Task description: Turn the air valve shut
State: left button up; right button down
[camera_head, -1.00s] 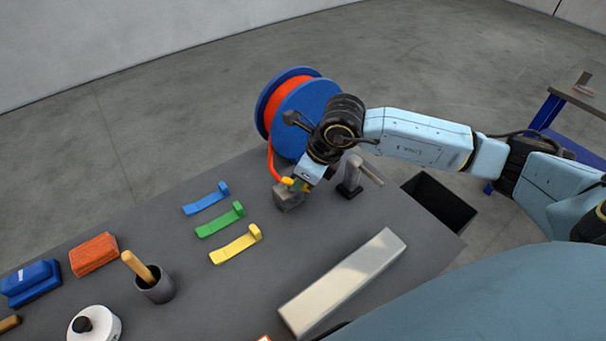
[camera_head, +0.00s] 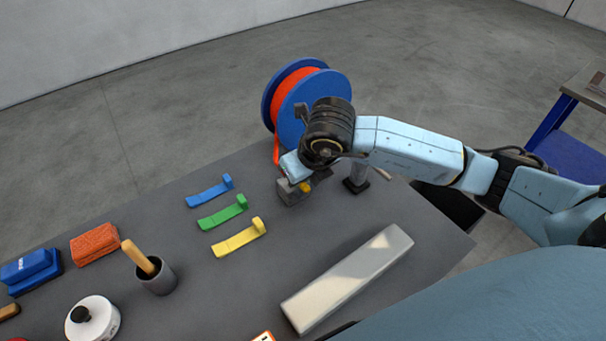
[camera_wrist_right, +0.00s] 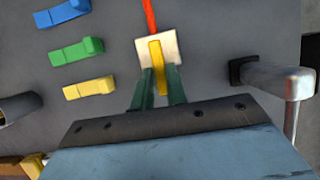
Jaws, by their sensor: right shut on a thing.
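The air valve is a grey block (camera_head: 291,193) on the table below the hose reel, with a yellow lever (camera_wrist_right: 157,66) on its top. In the right wrist view the block shows as a pale square (camera_wrist_right: 145,46) with the red hose (camera_wrist_right: 149,14) running away from its far side. My right gripper (camera_wrist_right: 158,80) is shut on the yellow lever, its two green fingers on either side of it. In the head view my right gripper (camera_head: 298,178) is over the block and partly hides the lever. My left gripper is not in view.
The blue reel (camera_head: 337,88) with red hose stands behind the valve. A grey post with a handle (camera_head: 358,176) is close at its right. Blue, green and yellow clips (camera_head: 240,238) lie to the left. A long pale bar (camera_head: 347,279) lies in front.

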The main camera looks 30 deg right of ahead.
jog(key=c, duration=1.4)
grip_release()
jog(key=v, duration=1.3)
jog(key=shift+r, duration=0.25)
